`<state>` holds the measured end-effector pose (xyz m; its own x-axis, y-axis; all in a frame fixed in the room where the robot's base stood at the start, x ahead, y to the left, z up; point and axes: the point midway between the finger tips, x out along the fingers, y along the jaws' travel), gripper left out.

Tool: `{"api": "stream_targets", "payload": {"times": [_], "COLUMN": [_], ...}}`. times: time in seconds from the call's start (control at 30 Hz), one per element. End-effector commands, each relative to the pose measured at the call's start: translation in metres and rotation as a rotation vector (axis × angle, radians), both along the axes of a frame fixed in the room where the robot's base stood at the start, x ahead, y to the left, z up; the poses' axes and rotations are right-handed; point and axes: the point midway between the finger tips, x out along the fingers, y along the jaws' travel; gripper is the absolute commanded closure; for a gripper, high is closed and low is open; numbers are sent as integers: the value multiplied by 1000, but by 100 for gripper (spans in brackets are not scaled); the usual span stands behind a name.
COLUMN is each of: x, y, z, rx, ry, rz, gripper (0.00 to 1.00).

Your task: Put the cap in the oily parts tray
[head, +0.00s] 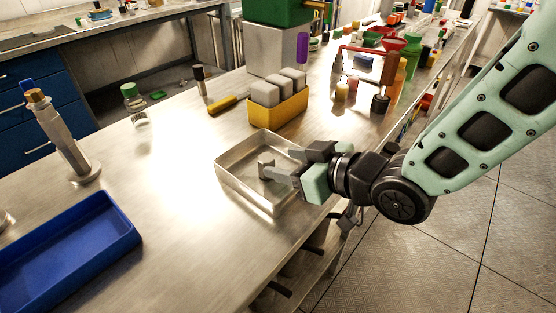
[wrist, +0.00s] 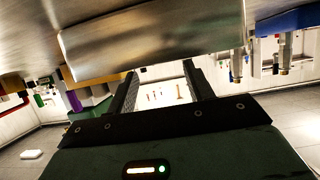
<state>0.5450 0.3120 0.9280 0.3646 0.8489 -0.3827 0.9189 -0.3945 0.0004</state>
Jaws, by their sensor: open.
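An open, shallow metal tray (head: 235,184) stands near the right edge of the steel bench. A blue tray (head: 105,232) lies at the lower left. Neither has a readable label, so I cannot tell which is the oily parts tray. My gripper (head: 268,170) points left over the metal tray, its fingers apart with nothing seen between them. In the wrist view the fingers (wrist: 160,82) also show apart, with the metal tray's wall (wrist: 150,38) close by. A brass-coloured top (head: 37,96), possibly the cap, sits on an upright steel cylinder (head: 62,140) at left. I see no other sure cap.
A yellow bin (head: 278,117) with grey blocks stands behind the metal tray. A yellow-handled tool (head: 222,104), a dark-topped cylinder (head: 199,78) and a green-capped bottle (head: 133,103) stand or lie farther back. The bench between the blue and metal trays is clear.

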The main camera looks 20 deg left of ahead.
Motion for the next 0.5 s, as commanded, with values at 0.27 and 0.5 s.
{"api": "stream_targets", "payload": {"times": [0.27,0.5], "x": [-21,-31], "y": [-51,-72], "z": [23,33], "rx": [2,2], "ry": [-1,-1], "rz": [-2,0], "gripper": [48,48]}}
